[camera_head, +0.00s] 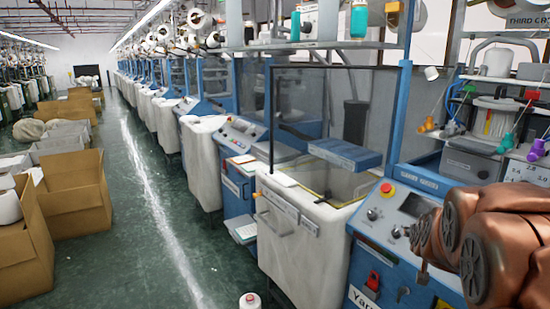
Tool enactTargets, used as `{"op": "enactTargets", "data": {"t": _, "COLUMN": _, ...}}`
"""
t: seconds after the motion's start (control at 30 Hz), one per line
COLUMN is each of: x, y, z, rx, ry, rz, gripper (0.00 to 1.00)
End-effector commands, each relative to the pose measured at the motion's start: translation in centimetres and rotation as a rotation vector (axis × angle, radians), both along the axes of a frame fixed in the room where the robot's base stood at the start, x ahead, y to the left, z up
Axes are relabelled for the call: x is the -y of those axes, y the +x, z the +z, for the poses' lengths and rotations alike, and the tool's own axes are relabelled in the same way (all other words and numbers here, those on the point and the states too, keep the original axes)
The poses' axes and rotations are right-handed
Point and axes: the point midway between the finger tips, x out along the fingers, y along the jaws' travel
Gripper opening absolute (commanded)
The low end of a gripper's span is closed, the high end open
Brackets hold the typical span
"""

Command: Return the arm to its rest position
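My copper-coloured arm shows at the lower right, in front of the nearest blue knitting machine (380,262). Its rounded joints are close to the camera and cover part of that machine's control panel (398,212). The arm runs out of the picture at the right edge. I cannot make out my gripper or its fingers, so what it holds is not shown.
A white fabric bin (290,262) stands beside the nearest machine. A row of similar machines runs back along the right. Open cardboard boxes (78,195) line the left. The green aisle floor (135,265) between is mostly clear, with a white bottle-like object (250,301) at the bottom.

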Motion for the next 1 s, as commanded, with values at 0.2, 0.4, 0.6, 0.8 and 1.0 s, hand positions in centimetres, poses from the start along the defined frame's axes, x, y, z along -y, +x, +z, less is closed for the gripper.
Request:
{"op": "enactTargets", "data": {"t": 0.2, "x": -8.8, "y": -6.0, "z": -3.7, "rx": -0.249, "ry": 0.151, "rz": 0.128, "gripper": 0.51}}
{"op": "enactTargets", "data": {"t": 0.4, "x": -15.3, "y": -14.0, "z": -6.4, "rx": -0.501, "ry": 0.250, "rz": 0.225, "gripper": 0.51}}
{"op": "enactTargets", "data": {"t": 0.6, "x": -19.9, "y": -23.7, "z": -8.0, "rx": -0.769, "ry": 0.308, "rz": 0.298, "gripper": 0.51}}
{"op": "enactTargets", "data": {"t": 0.8, "x": -21.9, "y": -33.1, "z": -8.5, "rx": -1.015, "ry": 0.325, "rz": 0.336, "gripper": 0.51}}
{"op": "enactTargets", "data": {"t": 1.0, "x": -22.3, "y": -38.0, "z": -8.3, "rx": -1.147, "ry": 0.323, "rz": 0.344, "gripper": 0.51}}
